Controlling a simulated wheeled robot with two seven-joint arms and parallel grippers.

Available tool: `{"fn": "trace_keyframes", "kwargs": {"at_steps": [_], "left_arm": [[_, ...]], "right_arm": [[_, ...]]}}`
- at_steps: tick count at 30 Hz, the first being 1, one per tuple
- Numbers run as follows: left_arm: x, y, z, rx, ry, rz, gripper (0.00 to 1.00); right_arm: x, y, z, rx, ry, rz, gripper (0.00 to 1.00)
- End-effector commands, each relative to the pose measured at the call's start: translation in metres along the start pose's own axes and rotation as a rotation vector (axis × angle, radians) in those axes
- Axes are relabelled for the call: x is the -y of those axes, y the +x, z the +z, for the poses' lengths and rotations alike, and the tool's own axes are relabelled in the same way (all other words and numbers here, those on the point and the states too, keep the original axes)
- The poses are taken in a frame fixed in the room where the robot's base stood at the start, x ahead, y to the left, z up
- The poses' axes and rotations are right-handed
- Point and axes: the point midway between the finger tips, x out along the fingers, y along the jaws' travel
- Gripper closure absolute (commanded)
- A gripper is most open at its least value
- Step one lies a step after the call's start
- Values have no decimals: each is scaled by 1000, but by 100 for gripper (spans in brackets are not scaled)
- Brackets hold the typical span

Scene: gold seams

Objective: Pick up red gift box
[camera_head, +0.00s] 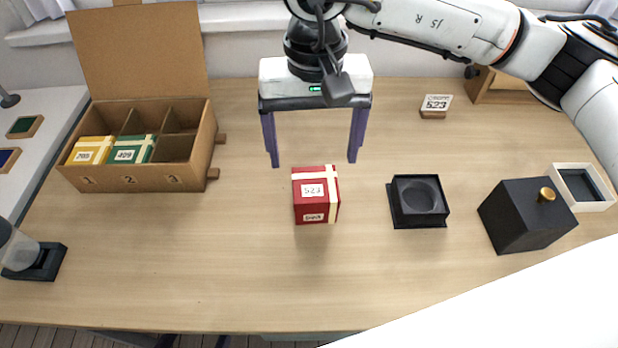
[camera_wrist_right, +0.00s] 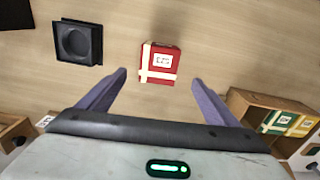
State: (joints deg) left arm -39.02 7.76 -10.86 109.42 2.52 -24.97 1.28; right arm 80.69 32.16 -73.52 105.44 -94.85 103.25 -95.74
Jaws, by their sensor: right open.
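The red gift box (camera_head: 316,195) with cream ribbon bands and a white label reading 523 stands on the table, near its middle. It also shows in the right wrist view (camera_wrist_right: 160,62), ahead of and between the fingers. My right gripper (camera_head: 314,164) is open and empty, its two purple fingers wide apart and pointing down toward the table. In the head view it is above and behind the box, not touching it. In the right wrist view the gripper (camera_wrist_right: 162,80) frames the box with a gap on both sides. My left gripper is not in view.
A cardboard box (camera_head: 150,178) with numbered compartments holds a yellow gift box (camera_head: 92,150) and a green one (camera_head: 134,149); compartment 3 is empty. Right of the red box are a black open base (camera_head: 418,201) and a black lidded box (camera_head: 525,222). A small 523 sign (camera_head: 436,106) stands behind.

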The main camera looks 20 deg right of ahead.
Motion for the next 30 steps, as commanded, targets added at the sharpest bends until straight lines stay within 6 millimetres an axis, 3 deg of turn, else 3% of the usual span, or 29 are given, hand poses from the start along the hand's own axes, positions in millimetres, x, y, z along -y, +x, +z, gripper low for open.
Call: {"fn": "trace_keyframes", "kwargs": {"at_steps": [4,13,21,30], "left_arm": [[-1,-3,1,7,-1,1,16],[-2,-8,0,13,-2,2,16],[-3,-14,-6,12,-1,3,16],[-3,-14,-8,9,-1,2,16]], "right_arm": [[-1,24,1,3,-1,4,16],[-1,51,1,5,1,1,16],[-3,88,0,4,1,-2,16],[-2,94,-1,3,0,-3,16]]}}
